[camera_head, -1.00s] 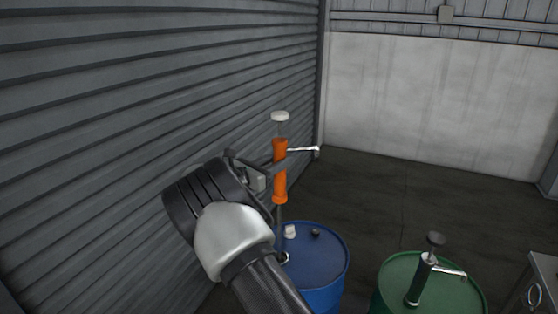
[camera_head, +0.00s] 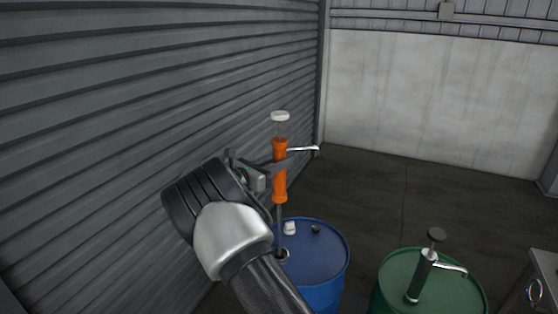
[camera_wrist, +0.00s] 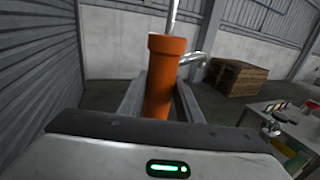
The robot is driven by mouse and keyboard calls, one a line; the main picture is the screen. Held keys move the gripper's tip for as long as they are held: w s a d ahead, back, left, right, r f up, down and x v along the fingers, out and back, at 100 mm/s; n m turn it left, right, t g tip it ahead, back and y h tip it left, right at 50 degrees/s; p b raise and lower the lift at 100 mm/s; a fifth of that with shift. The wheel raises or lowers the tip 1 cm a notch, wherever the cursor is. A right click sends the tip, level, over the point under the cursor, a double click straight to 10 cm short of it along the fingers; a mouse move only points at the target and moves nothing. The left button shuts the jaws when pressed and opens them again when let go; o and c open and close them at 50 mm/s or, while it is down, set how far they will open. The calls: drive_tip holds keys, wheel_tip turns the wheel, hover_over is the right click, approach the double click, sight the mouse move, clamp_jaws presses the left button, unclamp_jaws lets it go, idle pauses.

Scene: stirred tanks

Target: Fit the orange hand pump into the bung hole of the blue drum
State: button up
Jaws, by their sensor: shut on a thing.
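The orange hand pump (camera_head: 280,178) stands upright, with a white knob on top and a silver spout pointing right. My gripper (camera_head: 278,168) is shut around its orange body, which also shows between the fingers in the wrist view (camera_wrist: 162,85). The blue drum (camera_head: 322,262) is below it. The pump's thin tube runs down to the dark bung hole (camera_head: 282,254) at the left of the drum top. The tube's tip appears to be at or in the hole; I cannot tell how deep. The orange body is well above the drum top.
A white cap (camera_head: 290,228) and a small dark cap (camera_head: 316,229) are on the blue drum's top. A green drum (camera_head: 455,288) with a dark green pump (camera_head: 423,277) stands to the right. A ribbed grey wall (camera_head: 120,90) is close on the left.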

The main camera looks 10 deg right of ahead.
drive_tip(key=b, duration=0.3)
hover_over(279, 218)
drive_tip(key=shift+w+f, duration=0.15)
drive_tip(key=shift+f, duration=1.2)
drive_tip(key=shift+w+f, duration=0.15)
drive_tip(key=shift+f, duration=1.3)
drive_tip(key=shift+f+b, duration=2.6)
drive_tip(key=shift+f, duration=1.45)
drive_tip(key=shift+f+b, duration=3.25)
drive_tip(key=shift+f, duration=1.55)
